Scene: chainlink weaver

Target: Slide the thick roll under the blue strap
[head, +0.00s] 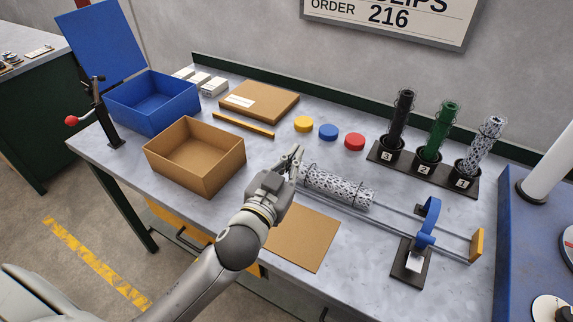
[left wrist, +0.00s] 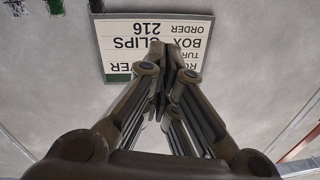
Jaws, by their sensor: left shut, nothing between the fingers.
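The thick roll (head: 338,187), speckled grey and white mesh, lies on its side on two rails (head: 405,215) in the middle of the table. The blue strap (head: 428,222) arches over the rails at their right part, on a dark base. The roll is to the left of the strap, with a gap between them. My left gripper (head: 296,155) is just beyond the roll's left end; its fingers are shut and empty, and whether it touches the roll cannot be told. In the left wrist view the fingers (left wrist: 165,55) meet, with only the wall and sign behind. My right gripper is not in view.
A wooden stop (head: 476,245) closes the rails' right end. An open cardboard box (head: 196,185) and a blue box (head: 152,100) stand left. Yellow, blue and red discs (head: 329,131) lie behind. Three upright rolls stand in a numbered rack (head: 422,172).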

